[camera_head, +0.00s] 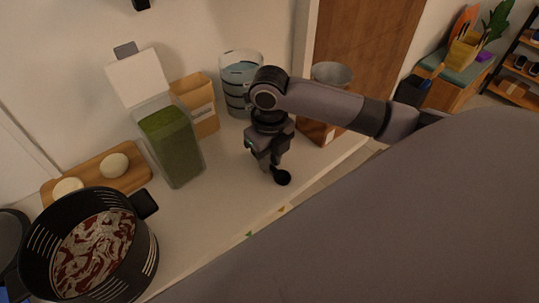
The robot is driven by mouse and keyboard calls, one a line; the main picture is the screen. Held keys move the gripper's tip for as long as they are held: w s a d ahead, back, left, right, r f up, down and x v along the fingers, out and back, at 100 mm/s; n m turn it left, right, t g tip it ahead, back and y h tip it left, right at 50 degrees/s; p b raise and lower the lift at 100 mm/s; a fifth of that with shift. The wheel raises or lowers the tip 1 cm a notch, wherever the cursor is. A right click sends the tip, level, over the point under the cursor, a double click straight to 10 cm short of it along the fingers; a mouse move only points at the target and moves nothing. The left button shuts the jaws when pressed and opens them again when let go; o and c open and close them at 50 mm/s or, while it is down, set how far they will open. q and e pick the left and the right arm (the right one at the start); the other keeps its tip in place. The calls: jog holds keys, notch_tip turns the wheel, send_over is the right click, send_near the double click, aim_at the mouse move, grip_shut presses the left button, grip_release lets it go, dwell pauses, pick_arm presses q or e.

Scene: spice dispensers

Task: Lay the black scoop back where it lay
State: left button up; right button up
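My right gripper (267,163) points down over the pale counter, right of the green-filled container. A black scoop (282,178) shows at its fingertips, its round end sticking out toward the lower right. The gripper appears shut on the scoop's handle, which is mostly hidden by the fingers. The scoop is close to the counter; I cannot tell whether it touches. My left gripper is not in view.
A green-filled clear dispenser (171,143) with a raised white lid, a cardboard box (201,106) and a clear container (238,72) stand behind. A black pot (142,262) and a wooden board (128,184) are left. Bare counter (215,217) lies in front.

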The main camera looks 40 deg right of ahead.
jog(key=o, duration=0.3)
jog(key=shift+r, duration=3.6)
jog(key=shift+s, duration=0.1)
